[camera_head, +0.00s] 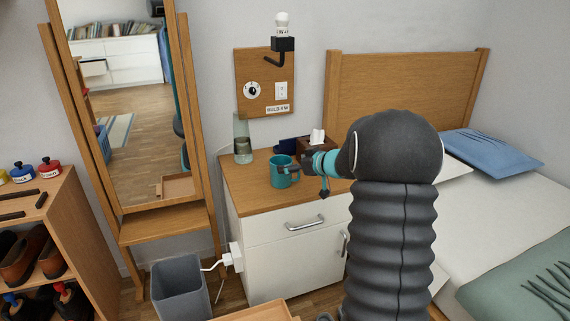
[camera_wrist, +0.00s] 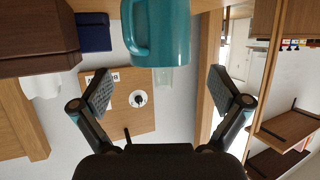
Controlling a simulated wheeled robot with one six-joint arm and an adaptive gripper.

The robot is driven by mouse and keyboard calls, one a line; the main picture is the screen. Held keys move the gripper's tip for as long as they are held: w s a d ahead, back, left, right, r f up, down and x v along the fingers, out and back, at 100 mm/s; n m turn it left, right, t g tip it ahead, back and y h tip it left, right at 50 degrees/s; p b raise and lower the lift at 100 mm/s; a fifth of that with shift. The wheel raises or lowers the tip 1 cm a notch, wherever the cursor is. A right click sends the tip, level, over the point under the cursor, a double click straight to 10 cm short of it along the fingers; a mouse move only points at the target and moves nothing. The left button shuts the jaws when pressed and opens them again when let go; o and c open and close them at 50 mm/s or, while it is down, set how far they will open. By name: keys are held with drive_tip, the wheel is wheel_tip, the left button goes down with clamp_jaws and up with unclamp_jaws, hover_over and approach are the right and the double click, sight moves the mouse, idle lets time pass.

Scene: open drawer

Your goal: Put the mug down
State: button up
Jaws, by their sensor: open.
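The teal mug (camera_head: 282,172) stands upright on the wooden top of the white nightstand (camera_head: 240,187), near its front left part. In the wrist view, which looks upside down, the mug (camera_wrist: 172,35) is at the top middle, with its handle towards the left. My gripper (camera_head: 314,172) is just to the right of the mug in the head view. In the wrist view my gripper (camera_wrist: 163,88) has its two fingers spread wide, with a gap between them and the mug. Nothing is held. My arm hides the nightstand's right part.
A brown tissue box (camera_head: 305,146), a dark blue box (camera_head: 287,145) and a glass jar (camera_head: 243,151) stand behind the mug. A wooden switch board (camera_head: 251,68) is on the wall. A grey bin (camera_head: 180,290) stands at the nightstand's left; the bed (camera_head: 510,205) is right.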

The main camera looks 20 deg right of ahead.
drive_tip(key=v, duration=0.7)
wheel_tip(320, 180, up, 9)
drive_tip(key=s+a+m+t+h, duration=0.2)
drive_tip(key=s+h, duration=0.1)
drive_tip(key=h, duration=0.3)
drive_tip(key=s+a+r+m+g+h, duration=0.2)
drive_tip(key=s+a+m+h, duration=0.1)
drive_tip(key=s, duration=0.5)
drive_tip(key=s+a+f+g+y, duration=0.1)
drive_tip(key=s+a+f+g, duration=0.1)
drive_tip(key=s+a, duration=0.3)
drive_tip(key=s+a+f+g+y, duration=0.1)
drive_tip(key=s+a+f, duration=0.3)
drive_tip(key=s, duration=0.8)
drive_tip(key=s+a+f+g+y, duration=0.2)
drive_tip(key=s+a+f+g, duration=0.1)
drive_tip(key=s, duration=0.6)
drive_tip(key=a+g, duration=0.1)
drive_tip(key=a, duration=0.1)
drive_tip(key=shift+s+a+f+n, duration=0.2)
drive_tip(key=shift+a+f+n, duration=0.1)
drive_tip(key=shift+a+f, duration=0.1)
